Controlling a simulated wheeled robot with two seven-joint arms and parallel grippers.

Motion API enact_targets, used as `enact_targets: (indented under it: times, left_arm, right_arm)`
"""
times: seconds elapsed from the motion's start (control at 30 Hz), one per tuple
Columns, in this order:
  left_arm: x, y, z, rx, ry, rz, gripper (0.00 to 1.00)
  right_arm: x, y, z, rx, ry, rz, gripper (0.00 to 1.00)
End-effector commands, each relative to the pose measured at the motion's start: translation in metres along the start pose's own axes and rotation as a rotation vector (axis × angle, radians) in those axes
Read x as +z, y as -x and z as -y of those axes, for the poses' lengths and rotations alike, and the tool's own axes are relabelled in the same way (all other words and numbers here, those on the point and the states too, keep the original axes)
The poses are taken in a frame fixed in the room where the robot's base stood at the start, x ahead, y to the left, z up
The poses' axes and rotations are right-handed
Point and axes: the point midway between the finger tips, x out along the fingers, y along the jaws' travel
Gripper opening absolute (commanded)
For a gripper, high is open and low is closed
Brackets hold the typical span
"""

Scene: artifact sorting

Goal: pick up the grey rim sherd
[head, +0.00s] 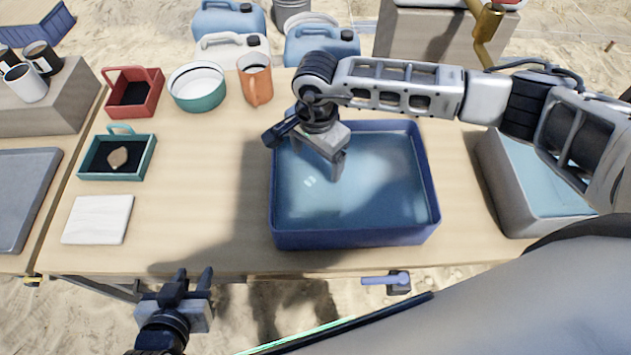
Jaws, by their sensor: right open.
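A blue basin (355,239) of water stands in the middle of the table. I cannot make out a grey rim sherd for certain. A small pale patch (310,181) shows in the water; I cannot tell whether it is a sherd or a glint. My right gripper (319,157) is open over the left part of the basin, pointing down, with nothing seen between its fingers. It may hide part of the water. My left gripper (191,281) is open and empty in front of the table's front edge, at lower left.
A teal tray (88,169) holds a tan sherd (117,157). A red tray (150,104), teal-white bowl (197,90), orange mug (255,80) and white tile (98,220) stand at left. A grey bin (502,185) is right of the basin.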

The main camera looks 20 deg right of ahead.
Motion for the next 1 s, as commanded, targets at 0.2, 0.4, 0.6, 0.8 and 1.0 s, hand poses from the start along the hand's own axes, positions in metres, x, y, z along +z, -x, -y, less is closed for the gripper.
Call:
enact_targets:
  times: [0.2, 0.4, 0.6, 0.8, 1.0]
  left_arm:
    - [-0.007, 0.001, 0.001, -0.003, 0.002, -0.008, 0.36]
    - [-0.015, 0.002, 0.003, -0.009, 0.001, -0.018, 0.36]
    - [-0.010, 0.001, 0.004, -0.011, 0.002, -0.010, 0.36]
    - [-0.010, 0.001, 0.004, -0.011, 0.002, -0.010, 0.36]
    - [-0.009, 0.002, 0.003, -0.011, 0.003, -0.007, 0.36]
  right_arm:
    - [0.001, -0.015, -0.002, 0.003, 0.000, 0.001, 0.83]
    - [0.003, -0.045, -0.006, 0.003, -0.001, 0.002, 0.83]
    - [0.003, -0.060, -0.005, -0.001, 0.000, 0.001, 0.83]
    - [0.002, -0.060, -0.005, -0.001, 0.000, 0.001, 0.80]
    - [0.002, -0.060, -0.005, -0.001, 0.000, 0.001, 0.35]
